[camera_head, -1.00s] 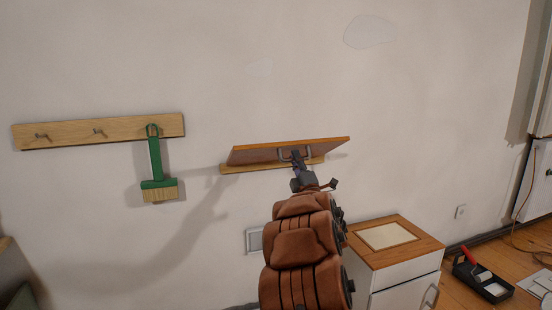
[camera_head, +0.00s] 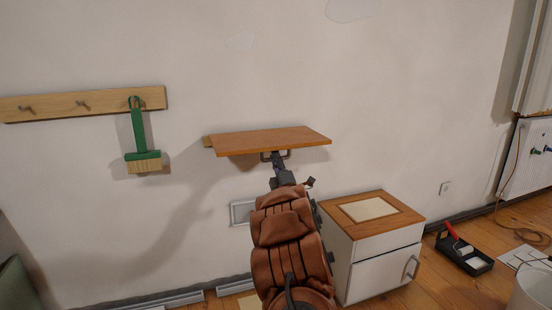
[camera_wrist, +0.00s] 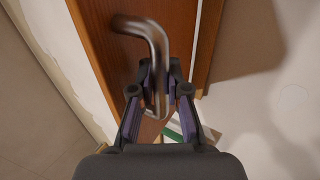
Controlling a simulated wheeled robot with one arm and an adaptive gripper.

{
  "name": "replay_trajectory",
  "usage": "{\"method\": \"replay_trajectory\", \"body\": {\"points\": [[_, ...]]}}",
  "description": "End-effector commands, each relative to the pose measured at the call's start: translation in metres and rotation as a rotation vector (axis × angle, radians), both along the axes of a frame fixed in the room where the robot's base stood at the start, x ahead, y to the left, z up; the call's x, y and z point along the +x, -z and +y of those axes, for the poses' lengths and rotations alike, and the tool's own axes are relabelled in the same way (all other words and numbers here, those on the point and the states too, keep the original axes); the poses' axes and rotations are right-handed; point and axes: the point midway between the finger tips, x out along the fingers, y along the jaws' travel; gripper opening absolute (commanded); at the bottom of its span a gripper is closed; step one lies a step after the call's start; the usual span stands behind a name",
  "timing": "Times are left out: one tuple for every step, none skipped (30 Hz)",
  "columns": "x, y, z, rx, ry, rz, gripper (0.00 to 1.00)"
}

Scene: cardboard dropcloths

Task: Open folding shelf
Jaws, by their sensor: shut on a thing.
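The folding shelf (camera_head: 270,139) is a brown wooden board on the wall, and it stands out from the wall with its top face visible, close to level. A metal handle (camera_head: 285,154) hangs under its front edge. My gripper (camera_head: 277,160) is at this handle, below the board. In the wrist view, the fingers of my gripper (camera_wrist: 159,92) are closed around one leg of the bent metal handle (camera_wrist: 150,38), with the wooden panel (camera_wrist: 105,40) behind it. My arm hides part of the wall below the shelf.
A hook rail (camera_head: 60,105) with a green brush (camera_head: 141,140) hangs on the wall to the left. A white cabinet (camera_head: 385,275) with a wooden top stands below right. A paint tray (camera_head: 464,254) lies on the floor, and a bucket (camera_head: 532,292) is at the right edge.

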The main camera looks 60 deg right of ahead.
Motion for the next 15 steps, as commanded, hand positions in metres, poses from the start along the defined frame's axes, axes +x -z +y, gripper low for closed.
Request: {"method": "replay_trajectory", "body": {"points": [[-0.0055,0.0013,-0.0042,0.006,0.013,-0.004,0.00],[-0.0052,0.0011,-0.0042,0.006,0.013,-0.004,0.00],[-0.0051,0.0010,-0.0039,0.006,0.012,-0.003,0.00],[-0.0050,0.0009,-0.0039,0.006,0.012,-0.004,0.00],[-0.0048,0.0008,-0.0037,0.006,0.012,-0.005,0.00],[-0.0047,0.0009,-0.0037,0.006,0.012,-0.005,0.00],[-0.0046,0.0008,-0.0035,0.006,0.012,-0.005,0.00],[-0.0046,0.0008,-0.0035,0.006,0.012,-0.005,0.00],[-0.0045,0.0007,-0.0035,0.006,0.012,-0.005,0.00],[-0.0045,0.0007,-0.0034,0.006,0.012,-0.005,0.17],[-0.0044,0.0007,-0.0033,0.006,0.012,-0.005,0.20],[-0.0038,0.0004,-0.0028,0.005,0.010,-0.004,0.24],[-0.0031,0.0004,-0.0023,0.004,0.008,-0.003,0.27],[-0.0023,0.0002,-0.0017,0.004,0.007,-0.004,0.30],[-0.0014,0.0002,-0.0010,0.004,0.005,-0.003,0.35]]}}
